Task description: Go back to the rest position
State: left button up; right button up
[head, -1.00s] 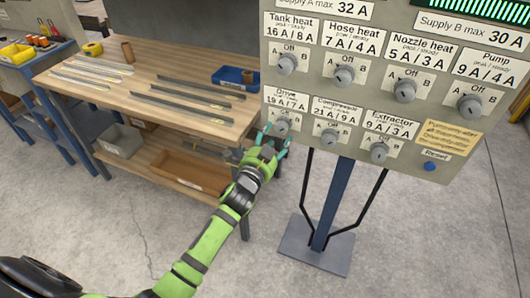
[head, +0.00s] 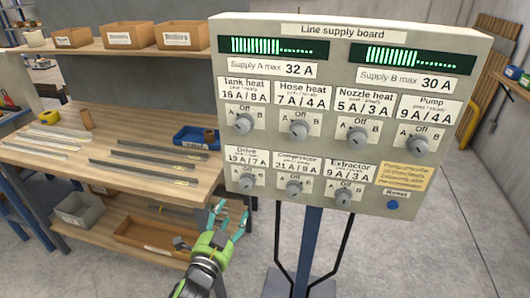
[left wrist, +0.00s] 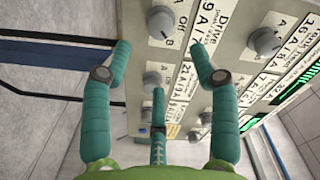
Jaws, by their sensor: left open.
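My left gripper (head: 228,222) is green with teal fingers. In the head view it is just below and left of the lower left corner of the line supply board (head: 300,27). Its fingers are spread and hold nothing. In the left wrist view the open fingers (left wrist: 158,75) point toward the board's face, near the Drive knob (left wrist: 160,22). They look apart from the knob. In the head view the Drive knob (head: 246,181) shows above the gripper. My right gripper is not in view.
A workbench (head: 75,180) with metal strips and a blue tray (head: 197,138) stands left of the board. Cardboard boxes (head: 182,36) sit on a shelf behind. The board stands on a blue post (head: 308,245). Floor right of the post is clear.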

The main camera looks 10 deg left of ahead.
pick_arm(q)
jog(key=s+f+n+g, duration=0.1)
jog(key=s+f+g, duration=0.25)
jog(key=f, duration=0.65)
jog(key=s+f+n+g, duration=0.2)
jog(key=s+f, duration=0.2)
jog(key=f, duration=0.7)
jog(key=s+f+n+g, duration=0.15)
jog(key=s+f, duration=0.25)
jog(key=f, duration=0.6)
jog(key=s+a+f+n+g, duration=0.1)
jog(key=s+f+g, duration=0.2)
jog(key=s+f, duration=0.3)
jog(key=s+a+f+n+g, duration=0.1)
jog(key=s+f, duration=0.6)
jog(key=s, duration=0.9)
jog(key=s+a+f+n+g+y, duration=0.1)
jog(key=s+f+g, duration=0.4)
jog(key=s, duration=0.7)
jog(key=shift+f+n+g, duration=0.4)
jog(key=shift+f+n, duration=0.35)
jog(key=shift+f, duration=0.15)
